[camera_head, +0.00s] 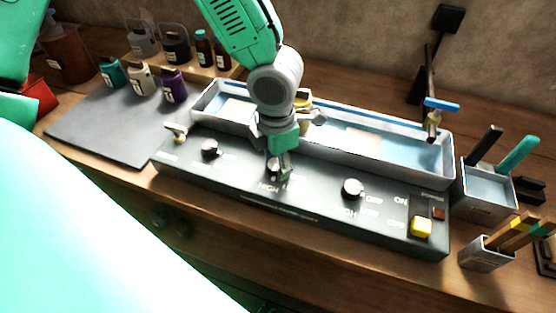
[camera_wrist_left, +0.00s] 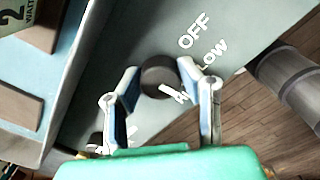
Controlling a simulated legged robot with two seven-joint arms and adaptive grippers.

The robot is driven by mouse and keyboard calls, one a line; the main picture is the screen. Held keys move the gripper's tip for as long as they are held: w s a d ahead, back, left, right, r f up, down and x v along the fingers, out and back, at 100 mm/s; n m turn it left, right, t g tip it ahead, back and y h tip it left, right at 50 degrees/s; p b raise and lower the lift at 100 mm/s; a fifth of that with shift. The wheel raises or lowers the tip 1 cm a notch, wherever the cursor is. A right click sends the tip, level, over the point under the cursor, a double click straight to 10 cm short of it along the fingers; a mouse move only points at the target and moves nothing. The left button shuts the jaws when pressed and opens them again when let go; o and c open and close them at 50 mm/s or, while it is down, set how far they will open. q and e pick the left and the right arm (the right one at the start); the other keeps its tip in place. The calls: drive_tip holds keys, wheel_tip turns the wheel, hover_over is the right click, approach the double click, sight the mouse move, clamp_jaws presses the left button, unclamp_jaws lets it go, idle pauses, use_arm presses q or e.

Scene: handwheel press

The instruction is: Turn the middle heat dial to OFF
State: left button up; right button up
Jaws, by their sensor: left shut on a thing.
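The middle heat dial (camera_wrist_left: 158,76) is a dark round knob on the dark control panel (camera_head: 330,215). My left gripper (camera_wrist_left: 160,80) comes down from above, with one finger on each side of the knob, shut on it. In the head view the left gripper (camera_head: 281,172) covers most of this dial. In the wrist view the OFF label (camera_wrist_left: 193,31) and the LOW label (camera_wrist_left: 213,55) are clear, and a third label is partly covered. I cannot tell clearly where the dial points. The left dial (camera_head: 210,149) and right dial (camera_head: 352,188) stand free. My right gripper is not in view.
A long tray (camera_head: 435,160) with blue inside runs behind the panel, with a blue-handled tap (camera_head: 440,104) at its right end. Bottles and jars (camera_head: 172,85) stand back left; a grey mat (camera_head: 95,125) has bare room.

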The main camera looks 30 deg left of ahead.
use_arm(q)
drive_tip(key=n+p, duration=0.2)
drive_tip(key=n, duration=0.1)
drive_tip(key=shift+s+a+r, duration=0.1)
drive_tip(key=n+p, duration=0.3)
drive_tip(key=n, duration=0.2)
drive_tip(key=shift+n, duration=0.4)
drive_tip(key=n+p, duration=0.2)
drive_tip(key=n, duration=0.2)
drive_tip(key=shift+f+n+p, duration=0.2)
drive_tip(key=shift+n+p, duration=0.6)
drive_tip(key=shift+n, duration=1.3)
drive_tip(key=o, duration=1.1)
drive_tip(key=shift+o, duration=0.2)
